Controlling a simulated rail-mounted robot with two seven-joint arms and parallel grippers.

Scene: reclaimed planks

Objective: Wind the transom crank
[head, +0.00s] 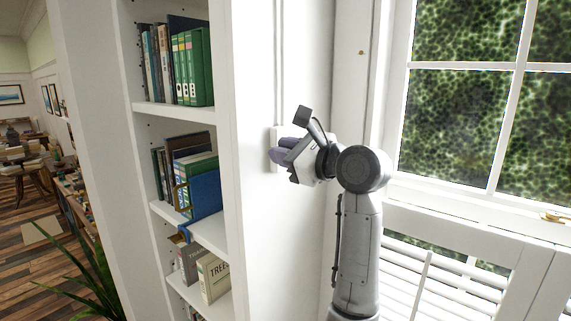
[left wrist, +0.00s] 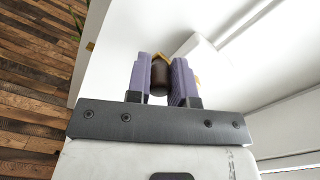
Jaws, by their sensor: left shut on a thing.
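The crank's dark brown knob (left wrist: 161,76) sits between the purple fingers of my left gripper (left wrist: 162,66) in the left wrist view. A bit of brass-coloured metal (left wrist: 183,47) shows just past the fingertips. A white housing (left wrist: 203,58) lies beyond it. In the head view, my left gripper (head: 276,152) is at the white side panel of the bookcase, shut on the knob, and hides most of the crank. Part of the white housing (head: 279,132) shows behind the fingers. My right gripper is in neither view.
The bookcase (head: 146,108) with books on several shelves stands left of my gripper. A window (head: 455,110) and white shutters (head: 400,280) are on the right. A plant (head: 85,270) is at the lower left.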

